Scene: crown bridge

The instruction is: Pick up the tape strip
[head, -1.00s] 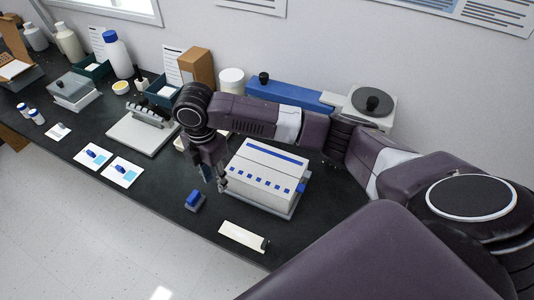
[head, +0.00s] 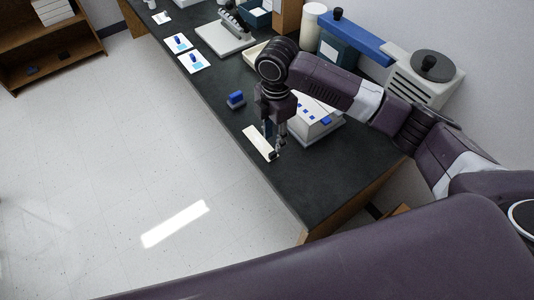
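A pale, flat strip with a dark piece at its near end, which I take for the tape strip (head: 257,141), lies on the black bench top near its front edge. My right gripper (head: 275,138) points down over the right side of this strip, with a gap showing between its two fingers. Nothing shows between the fingers. I cannot tell whether the fingertips touch the strip, and they partly hide its surroundings. My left gripper is not in view.
A white box with blue squares (head: 318,123) stands just right of the gripper, partly hidden by it. A small blue block (head: 236,99) sits to the left. White cards (head: 193,62) lie farther off. The bench's front edge (head: 232,134) is close to the strip.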

